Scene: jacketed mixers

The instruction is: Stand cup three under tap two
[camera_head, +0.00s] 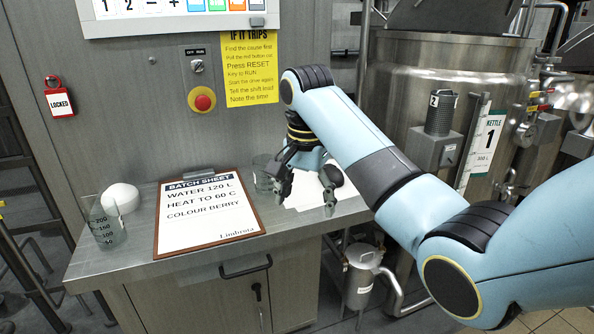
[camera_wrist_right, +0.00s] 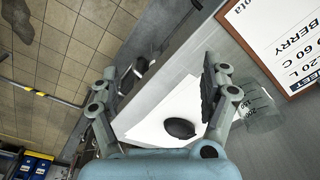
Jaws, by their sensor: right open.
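My right gripper (camera_head: 304,197) is open and empty above the right end of the counter; it also shows in the wrist view (camera_wrist_right: 158,70). A glass beaker (camera_head: 263,174) stands beside it, partly hidden by the gripper, and in the wrist view the beaker (camera_wrist_right: 262,105) is outside the jaws, beyond the right finger. A second graduated beaker (camera_head: 106,224) stands at the counter's left end. I can make out no number three on either beaker. A small "2" plate (camera_head: 434,101) shows on the kettle's fittings, but no tap marked two is clear. My left gripper is not in view.
The counter (camera_head: 140,257) carries a batch-sheet clipboard (camera_head: 208,212), a white round object (camera_head: 120,197), and a dark rounded object (camera_wrist_right: 180,128) on white paper (camera_wrist_right: 158,126). A steel kettle labelled 1 (camera_head: 400,85) stands at right. A metal canister (camera_head: 360,276) is beside the counter's right end.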

